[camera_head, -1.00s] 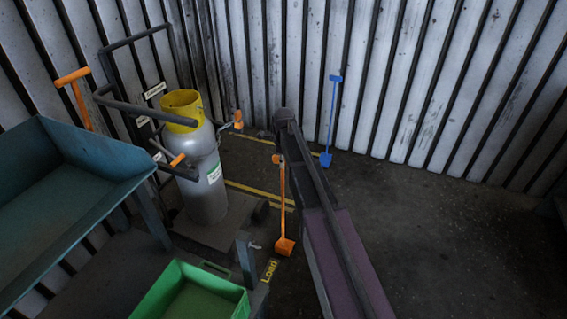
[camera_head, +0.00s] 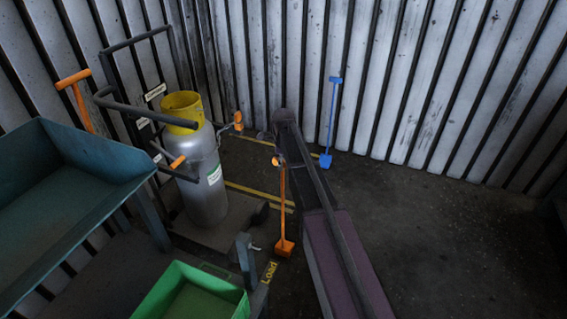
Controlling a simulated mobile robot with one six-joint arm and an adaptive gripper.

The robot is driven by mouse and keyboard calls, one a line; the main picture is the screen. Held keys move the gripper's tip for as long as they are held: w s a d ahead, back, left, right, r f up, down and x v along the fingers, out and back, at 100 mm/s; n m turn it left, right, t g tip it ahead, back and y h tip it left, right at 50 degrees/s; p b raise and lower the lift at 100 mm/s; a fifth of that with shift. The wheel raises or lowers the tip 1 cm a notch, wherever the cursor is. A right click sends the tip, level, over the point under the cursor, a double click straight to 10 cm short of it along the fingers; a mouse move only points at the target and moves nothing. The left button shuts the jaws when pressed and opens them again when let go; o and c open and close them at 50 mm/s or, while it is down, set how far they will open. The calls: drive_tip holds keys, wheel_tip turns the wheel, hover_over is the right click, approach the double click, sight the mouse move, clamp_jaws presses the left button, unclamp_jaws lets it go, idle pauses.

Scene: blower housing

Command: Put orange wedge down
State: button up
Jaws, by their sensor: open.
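The orange wedge (camera_head: 285,247) is an orange block at the foot of a thin upright orange handle. Its foot appears to stand on the dark floor beside the yellow "Load" marking. My arm runs up the middle of the picture, and my dark gripper (camera_head: 268,140) is at its far end, open, by the top of the orange handle. The arm's end partly hides the handle top, so I cannot tell whether the gripper still touches it.
A blue wedge with a long handle (camera_head: 326,159) stands near the ribbed wall. A grey gas cylinder (camera_head: 205,185) with a yellow collar stands on a trolley at left. A teal tray (camera_head: 60,215) and green bin (camera_head: 165,285) are nearer. Floor at right is clear.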

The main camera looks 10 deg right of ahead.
wheel_tip(320, 180, up, 12)
drive_tip(key=p, duration=1.1)
drive_tip(key=shift+f, duration=0.15)
drive_tip(key=shift+s, duration=0.1)
idle(0.5)
drive_tip(key=s+n, duration=2.4)
drive_tip(key=s, duration=0.3)
drive_tip(key=shift+n, duration=0.4)
drive_tip(key=shift+p, duration=0.3)
wheel_tip(320, 180, up, 16)
drive_tip(key=p, duration=1.6)
drive_tip(key=shift+r, duration=0.25)
